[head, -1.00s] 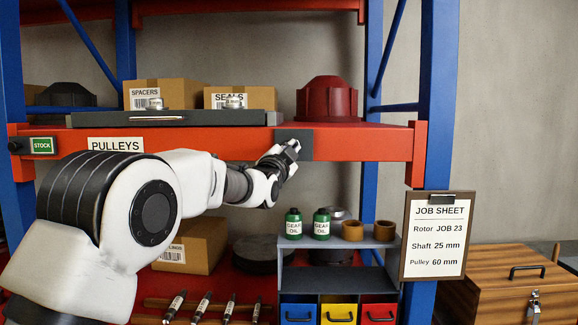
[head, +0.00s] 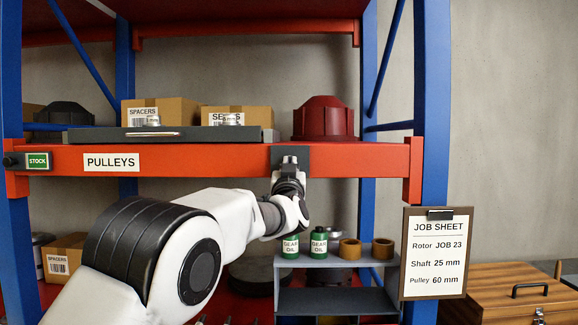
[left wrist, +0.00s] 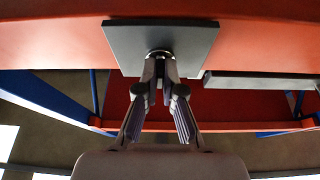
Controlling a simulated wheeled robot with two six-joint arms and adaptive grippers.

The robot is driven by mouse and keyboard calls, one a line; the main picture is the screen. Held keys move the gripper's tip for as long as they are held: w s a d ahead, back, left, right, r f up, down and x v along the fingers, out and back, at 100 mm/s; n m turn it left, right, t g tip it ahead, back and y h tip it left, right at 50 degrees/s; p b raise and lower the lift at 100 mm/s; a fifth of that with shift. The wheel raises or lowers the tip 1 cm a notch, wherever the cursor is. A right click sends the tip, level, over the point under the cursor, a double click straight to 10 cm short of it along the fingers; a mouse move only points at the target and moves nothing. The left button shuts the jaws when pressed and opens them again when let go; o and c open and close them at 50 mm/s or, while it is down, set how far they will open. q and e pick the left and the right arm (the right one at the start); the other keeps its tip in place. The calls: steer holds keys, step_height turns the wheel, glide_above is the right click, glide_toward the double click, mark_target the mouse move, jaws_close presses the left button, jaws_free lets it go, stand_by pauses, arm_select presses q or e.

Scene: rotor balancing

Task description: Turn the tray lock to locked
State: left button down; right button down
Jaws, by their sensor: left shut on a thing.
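The tray (head: 200,134) is a flat dark grey drawer with a pale handle on the orange shelf beam. The tray lock's dark square plate (head: 304,161) sits on the beam just right of the tray, and it also fills the top middle of the left wrist view (left wrist: 190,40). My left gripper (head: 289,163) is in front of this plate. In the left wrist view its fingertips (left wrist: 160,66) are closed on the small dark lock knob (left wrist: 160,55) at the plate's lower middle. The fingers hide most of the knob, so its angle cannot be read. My right gripper is out of view.
Boxes marked SPACERS (head: 160,110) and SEALS (head: 240,115) and a red hub (head: 323,119) stand on the shelf above. Gear oil bottles (head: 319,241) and brown rings (head: 351,248) stand on a grey rack below my wrist. A job sheet (head: 434,253) hangs at the right.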

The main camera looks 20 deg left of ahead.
arm_select(q)
steer(key=shift+r+n+y, duration=0.35)
steer(key=shift+n+y, duration=0.05)
steer(key=shift+n, duration=0.1)
steer(key=c, duration=1.3)
jaws_free()
steer(key=shift+f, duration=0.1)
steer(key=shift+f, duration=0.1)
steer(key=v, duration=1.2)
